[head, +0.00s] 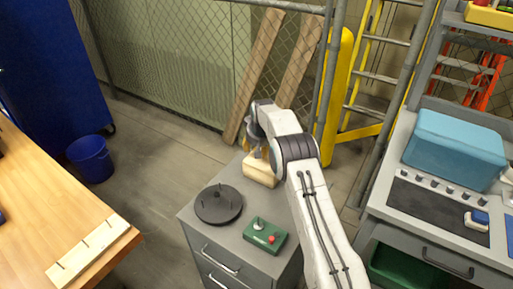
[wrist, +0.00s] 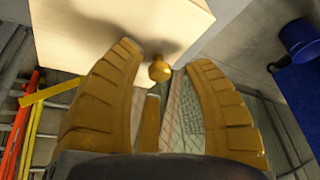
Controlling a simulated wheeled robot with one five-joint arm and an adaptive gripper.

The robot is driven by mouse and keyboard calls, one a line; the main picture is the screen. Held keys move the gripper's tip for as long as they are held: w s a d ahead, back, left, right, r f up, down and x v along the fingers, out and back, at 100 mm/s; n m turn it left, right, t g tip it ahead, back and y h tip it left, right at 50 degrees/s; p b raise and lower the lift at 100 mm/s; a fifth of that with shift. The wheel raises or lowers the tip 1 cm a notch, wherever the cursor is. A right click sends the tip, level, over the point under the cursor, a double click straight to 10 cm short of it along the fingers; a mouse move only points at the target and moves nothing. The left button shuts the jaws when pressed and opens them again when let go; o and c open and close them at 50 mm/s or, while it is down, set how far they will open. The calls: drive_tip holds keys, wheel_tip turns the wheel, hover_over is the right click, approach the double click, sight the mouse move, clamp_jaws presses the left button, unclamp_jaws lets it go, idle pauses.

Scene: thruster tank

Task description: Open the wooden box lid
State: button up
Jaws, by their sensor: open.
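The pale wooden box (head: 259,174) stands on the far part of the grey cabinet top, partly covered by my arm and gripper. Its lid looks shut, but the seam is hard to make out. In the wrist view the box (wrist: 95,28) fills the top, with a round golden-brown knob (wrist: 160,70) sticking out from its edge. My gripper (wrist: 163,58) is open, one finger on each side of the knob, with gaps to both. In the head view my gripper (head: 256,148) is at the box; the knob is hidden there.
A wooden table (head: 50,190) is left, a workbench (head: 390,215) right, a mesh fence behind.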

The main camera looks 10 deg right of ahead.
drive_tip(key=shift+f, duration=0.25)
drive_tip(key=shift+c, duration=0.3)
clamp_jaws()
idle(0.5)
